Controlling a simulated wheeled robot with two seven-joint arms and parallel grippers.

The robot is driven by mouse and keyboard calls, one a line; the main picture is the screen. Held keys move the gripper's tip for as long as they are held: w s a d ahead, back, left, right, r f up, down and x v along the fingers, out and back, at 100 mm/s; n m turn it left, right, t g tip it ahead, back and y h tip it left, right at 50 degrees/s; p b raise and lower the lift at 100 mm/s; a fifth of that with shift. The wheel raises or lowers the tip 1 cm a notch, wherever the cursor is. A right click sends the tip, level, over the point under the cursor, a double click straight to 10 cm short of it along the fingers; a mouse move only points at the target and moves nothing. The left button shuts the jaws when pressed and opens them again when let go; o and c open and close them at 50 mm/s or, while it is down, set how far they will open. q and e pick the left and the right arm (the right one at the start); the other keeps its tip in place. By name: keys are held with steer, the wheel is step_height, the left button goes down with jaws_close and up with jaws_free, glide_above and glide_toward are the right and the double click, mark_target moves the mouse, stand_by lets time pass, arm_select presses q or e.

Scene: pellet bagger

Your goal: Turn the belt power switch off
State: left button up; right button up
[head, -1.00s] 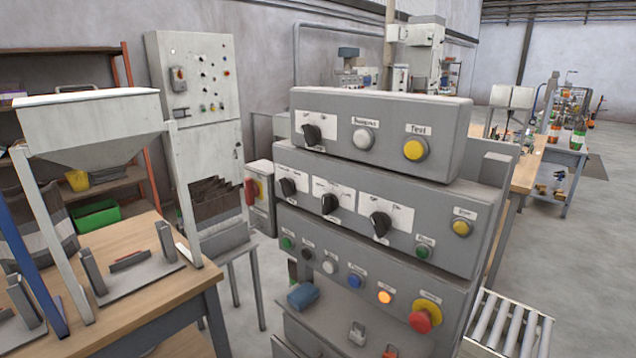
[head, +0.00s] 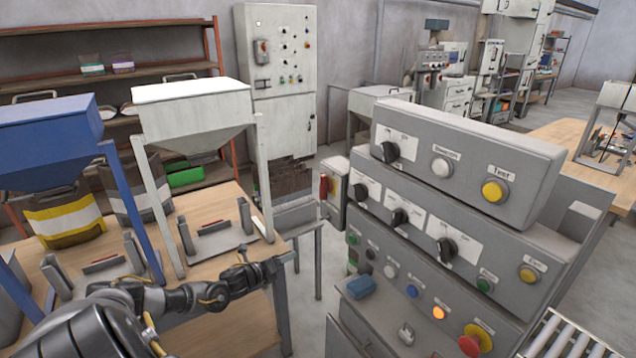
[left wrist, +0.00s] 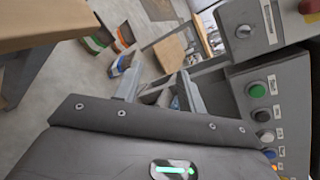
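The grey control console (head: 455,190) stands right of centre in the head view, with black rotary switches on its upper two tiers: one (head: 390,152) on top, and three (head: 361,192), (head: 399,217), (head: 447,248) on the middle tier. Their labels are too small to read, so I cannot tell which is belt power. My left gripper (head: 264,270) is left of the console, apart from it. In the left wrist view its two fingers (left wrist: 160,88) are apart with nothing between them. My right gripper is out of view.
A red-handled switch box (head: 334,187) stands behind the console's left side. The lower tier has buttons, a lit orange one (head: 438,313) and a red mushroom button (head: 474,340). A wooden table (head: 205,205) with blue and white hoppers is at left.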

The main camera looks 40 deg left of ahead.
arm_select(q)
step_height(320, 180, up, 16)
steer(key=w+r+m+t+h+p, duration=0.1)
steer(key=w+m+h+p, duration=0.15)
steer(key=m, duration=0.55)
steer(key=m+h, duration=0.3)
steer(key=m, duration=0.1)
glide_toward(320, 186)
steer(key=shift+t+y, duration=0.25)
steer(key=shift+t, duration=0.05)
steer(key=p+x, duration=0.5)
steer(key=x, duration=0.4)
steer(key=shift+w+d, duration=0.1)
steer(key=shift+d, duration=0.15)
steer(key=shift+f, duration=0.1)
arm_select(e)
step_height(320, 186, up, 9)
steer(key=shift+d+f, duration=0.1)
arm_select(q)
steer(key=c, duration=0.6)
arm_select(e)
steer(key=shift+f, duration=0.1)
